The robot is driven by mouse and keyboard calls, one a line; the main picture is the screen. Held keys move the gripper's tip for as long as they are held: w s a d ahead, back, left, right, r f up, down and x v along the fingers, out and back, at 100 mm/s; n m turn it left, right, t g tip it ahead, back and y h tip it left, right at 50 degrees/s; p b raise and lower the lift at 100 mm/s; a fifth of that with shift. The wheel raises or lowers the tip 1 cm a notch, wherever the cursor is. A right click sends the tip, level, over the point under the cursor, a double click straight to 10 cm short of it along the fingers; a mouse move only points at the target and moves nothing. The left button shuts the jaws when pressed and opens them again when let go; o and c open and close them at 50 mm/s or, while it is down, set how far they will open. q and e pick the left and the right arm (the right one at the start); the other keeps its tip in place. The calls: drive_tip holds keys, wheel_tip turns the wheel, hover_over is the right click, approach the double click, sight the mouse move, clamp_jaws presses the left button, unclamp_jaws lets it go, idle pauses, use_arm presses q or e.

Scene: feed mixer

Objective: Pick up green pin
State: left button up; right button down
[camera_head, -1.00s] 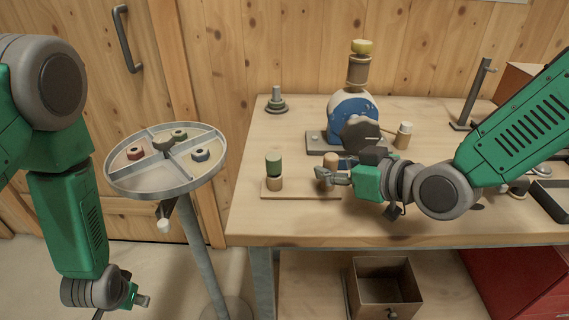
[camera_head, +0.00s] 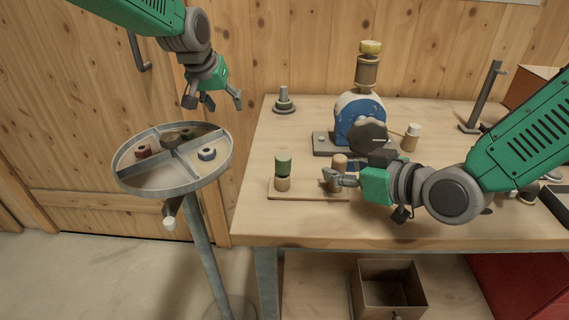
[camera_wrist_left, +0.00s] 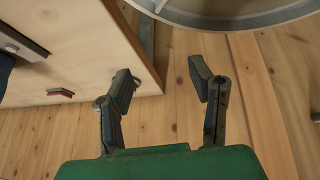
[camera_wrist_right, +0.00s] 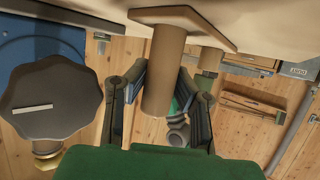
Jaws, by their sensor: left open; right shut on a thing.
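The green pin (camera_head: 283,168) is a green cylinder sitting atop a short wooden peg at the left end of a thin wooden board (camera_head: 310,195) on the bench. A second wooden peg (camera_head: 340,162) stands at the board's right end. My right gripper (camera_head: 333,179) is shut on this wooden peg; its fingers flank the peg (camera_wrist_right: 163,75) in the right wrist view. My left gripper (camera_head: 214,100) is open and empty, in the air above the round tray, up and left of the green pin. In the left wrist view the open fingers (camera_wrist_left: 163,84) have nothing between them.
A round divided tray (camera_head: 150,185) on a stand holds several nut-like pieces, left of the bench (camera_head: 250,220). A blue-and-white mixer (camera_head: 358,112) stands behind the board. A grey stepped piece (camera_head: 284,105) is at the back left. An open box (camera_head: 390,290) sits below.

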use_arm(q)
drive_tip(key=s+d+r+g, duration=0.3)
drive_tip(key=s+d+r, duration=0.1)
drive_tip(key=s+d, duration=0.45)
wheel_tip(320, 180, up, 4)
drive_tip(key=g+y, duration=0.2)
hover_over(284, 156)
drive_tip(key=shift+w+a+r+n, duration=0.15)
drive_tip(key=shift+w+a+n, duration=0.05)
drive_tip(key=shift+w+n, duration=0.1)
drive_tip(key=shift+s+d, duration=0.1)
drive_tip(key=shift+s, duration=0.2)
wheel_tip(284, 156, down, 5)
drive_tip(key=shift+f, duration=3.35)
drive_tip(key=shift+c, duration=0.5)
clamp_jaws()
